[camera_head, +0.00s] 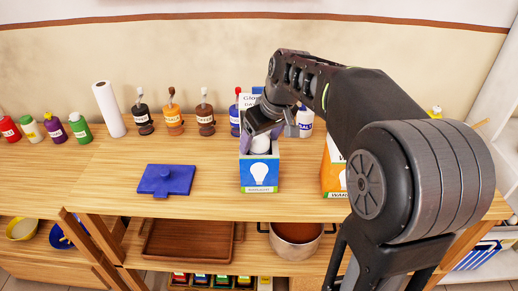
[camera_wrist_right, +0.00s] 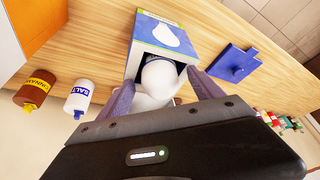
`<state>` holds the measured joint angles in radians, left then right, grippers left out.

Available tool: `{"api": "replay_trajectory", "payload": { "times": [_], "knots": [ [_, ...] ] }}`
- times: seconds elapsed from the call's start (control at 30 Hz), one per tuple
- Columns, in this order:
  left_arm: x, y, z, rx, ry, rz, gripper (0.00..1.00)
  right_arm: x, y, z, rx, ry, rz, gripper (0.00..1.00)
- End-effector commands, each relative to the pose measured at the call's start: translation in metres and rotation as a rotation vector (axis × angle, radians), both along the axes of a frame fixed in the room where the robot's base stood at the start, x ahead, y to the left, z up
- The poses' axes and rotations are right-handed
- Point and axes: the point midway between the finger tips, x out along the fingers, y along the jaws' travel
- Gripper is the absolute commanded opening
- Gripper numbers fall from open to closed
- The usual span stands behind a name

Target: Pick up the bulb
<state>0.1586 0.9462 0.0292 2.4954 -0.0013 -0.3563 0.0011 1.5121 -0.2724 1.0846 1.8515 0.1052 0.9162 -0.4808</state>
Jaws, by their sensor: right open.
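The white bulb (camera_head: 261,146) sits in the open top of a blue and white box (camera_head: 260,175) with a bulb picture on its front. In the right wrist view, the bulb (camera_wrist_right: 158,82) pokes out of the box (camera_wrist_right: 167,37). My right gripper (camera_head: 266,134) is over the box, and its fingers (camera_wrist_right: 161,85) are open, one on each side of the bulb. I cannot tell whether either finger touches it. The bulb's lower part is hidden inside the box. My left gripper is not in view.
Several labelled bottles stand along the back of the wooden counter, including a salt bottle (camera_wrist_right: 79,97) near the gripper. An orange and white box (camera_head: 332,172) stands right, partly behind my arm. Bare counter (camera_head: 215,175) lies between.

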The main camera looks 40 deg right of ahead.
Motion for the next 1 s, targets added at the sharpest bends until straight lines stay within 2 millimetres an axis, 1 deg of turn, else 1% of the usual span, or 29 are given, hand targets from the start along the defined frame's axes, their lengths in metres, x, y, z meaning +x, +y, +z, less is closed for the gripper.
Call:
{"api": "replay_trajectory", "payload": {
  "times": [0.23,0.27,1.0],
  "knots": [
    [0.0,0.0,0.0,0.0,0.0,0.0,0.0,0.0,0.0,0.0002,0.0,0.0,0.0,0.75],
    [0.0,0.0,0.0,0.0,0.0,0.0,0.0,-0.0001,0.0,0.0002,0.0,0.0,0.0,0.74],
    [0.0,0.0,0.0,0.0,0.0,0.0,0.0,-0.0001,0.0001,0.0002,0.0,0.0,0.0,0.13]
  ]
}}
